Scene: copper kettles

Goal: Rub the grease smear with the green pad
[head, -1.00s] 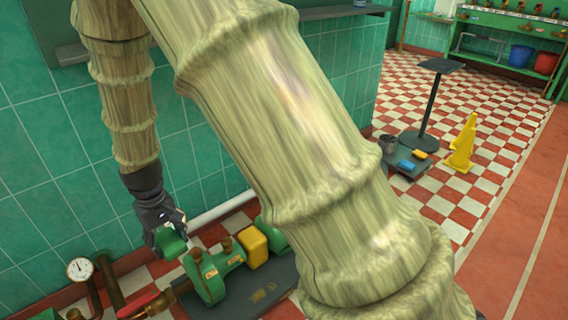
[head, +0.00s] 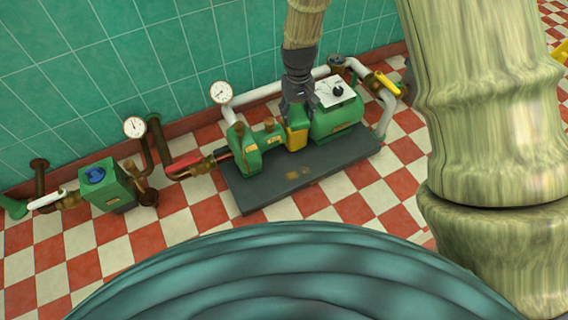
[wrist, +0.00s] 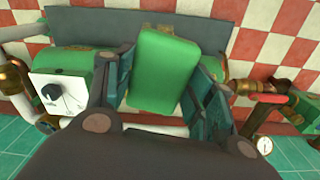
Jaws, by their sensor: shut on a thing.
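My gripper (head: 299,104) is shut on the green pad (wrist: 165,68), which stands between the two fingers in the wrist view. In the head view the gripper hangs just above and behind the yellow guard in the middle of the green pump set, and the pad hardly shows there. The grease smear is a small brownish-yellow patch (head: 298,173) on the front part of the dark grey base plate (head: 262,197). The gripper and pad are apart from it. I cannot make out the smear in the wrist view.
The green pump (head: 246,150), yellow guard (head: 297,138) and green motor housing (head: 338,122) stand on the plate behind the smear. A white pipe and gauge (head: 221,92) run along the tiled wall. A red-handled valve (head: 186,163) is to the left. Checkered floor lies clear in front.

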